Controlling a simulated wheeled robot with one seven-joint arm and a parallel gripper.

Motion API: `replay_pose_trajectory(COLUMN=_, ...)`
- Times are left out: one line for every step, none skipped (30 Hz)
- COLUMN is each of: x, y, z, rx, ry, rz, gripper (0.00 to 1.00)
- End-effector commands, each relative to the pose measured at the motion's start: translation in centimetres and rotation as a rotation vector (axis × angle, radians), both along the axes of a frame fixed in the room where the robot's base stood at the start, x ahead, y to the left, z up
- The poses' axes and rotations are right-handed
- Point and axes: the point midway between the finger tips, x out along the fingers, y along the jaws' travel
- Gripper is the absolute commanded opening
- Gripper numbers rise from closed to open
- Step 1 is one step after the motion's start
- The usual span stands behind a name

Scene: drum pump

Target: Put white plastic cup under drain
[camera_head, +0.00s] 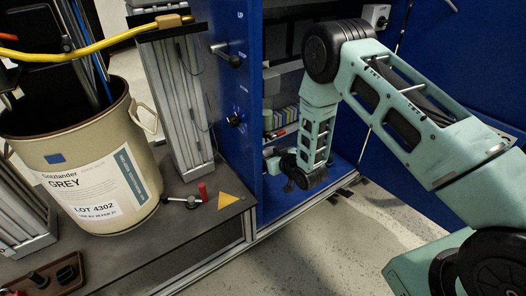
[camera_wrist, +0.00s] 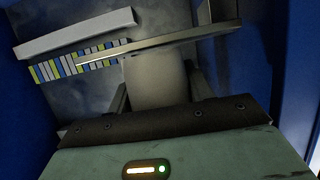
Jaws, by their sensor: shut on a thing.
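My gripper (camera_wrist: 157,88) is shut on the white plastic cup (camera_wrist: 156,80), which sits between its two fingers in the wrist view. A thin metal shelf edge (camera_wrist: 160,42) crosses the picture at the cup's far end. In the head view my arm reaches into the blue cabinet (camera_head: 242,100), with my gripper (camera_head: 270,156) low inside it. I cannot make out the cup in the head view. Whether the cup is resting on something or lifted is not clear. I cannot pick out the drain with certainty.
Coloured items (camera_head: 284,122) stand on a cabinet shelf near my gripper. The floor (camera_head: 340,240) in front of the cabinet is clear.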

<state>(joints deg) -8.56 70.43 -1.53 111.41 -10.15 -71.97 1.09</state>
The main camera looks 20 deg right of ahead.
Motion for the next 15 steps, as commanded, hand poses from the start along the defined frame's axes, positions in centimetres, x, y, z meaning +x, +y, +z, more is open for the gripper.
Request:
replay_pose_trajectory(x=0.7, y=0.3, z=-0.1, rx=0.0, ry=-0.003, rz=0.001, gripper=0.3)
replay_pose_trajectory(x=1.2, y=0.4, z=-0.1, rx=0.001, ry=-0.005, rz=0.001, gripper=0.3)
replay_pose_trajectory(x=1.8, y=0.6, z=-0.1, rx=0.001, ry=-0.004, rz=0.001, gripper=0.3)
replay_pose_trajectory(x=2.3, y=0.8, z=-0.1, rx=0.001, ry=-0.005, rz=0.001, gripper=0.3)
replay_pose_trajectory(x=2.7, y=0.9, z=-0.1, rx=0.001, ry=-0.003, rz=0.001, gripper=0.3)
replay_pose_trajectory(x=3.2, y=1.1, z=0.0, rx=0.002, ry=-0.004, rz=0.001, gripper=0.3)
replay_pose_trajectory(x=3.4, y=1.1, z=-0.1, rx=0.001, ry=-0.002, rz=0.001, gripper=0.3)
replay_pose_trajectory(x=3.2, y=1.1, z=-0.4, rx=0.001, ry=-0.001, rz=0.001, gripper=0.3)
replay_pose_trajectory(x=3.2, y=1.1, z=-0.3, rx=0.001, ry=-0.001, rz=0.001, gripper=0.3)
replay_pose_trajectory(x=3.2, y=1.1, z=-0.3, rx=0.001, ry=-0.001, rz=0.001, gripper=0.3)
replay_pose_trajectory(x=3.2, y=1.1, z=-0.2, rx=0.001, ry=-0.001, rz=0.001, gripper=0.3)
replay_pose_trajectory(x=3.2, y=1.1, z=-0.2, rx=0.001, ry=-0.001, rz=0.001, gripper=0.3)
replay_pose_trajectory(x=3.2, y=1.1, z=-0.1, rx=0.001, ry=-0.001, rz=0.001, gripper=0.3)
replay_pose_trajectory(x=3.2, y=1.1, z=-0.1, rx=0.001, ry=-0.001, rz=0.001, gripper=0.3)
replay_pose_trajectory(x=3.2, y=1.1, z=-0.1, rx=0.001, ry=-0.001, rz=0.001, gripper=0.3)
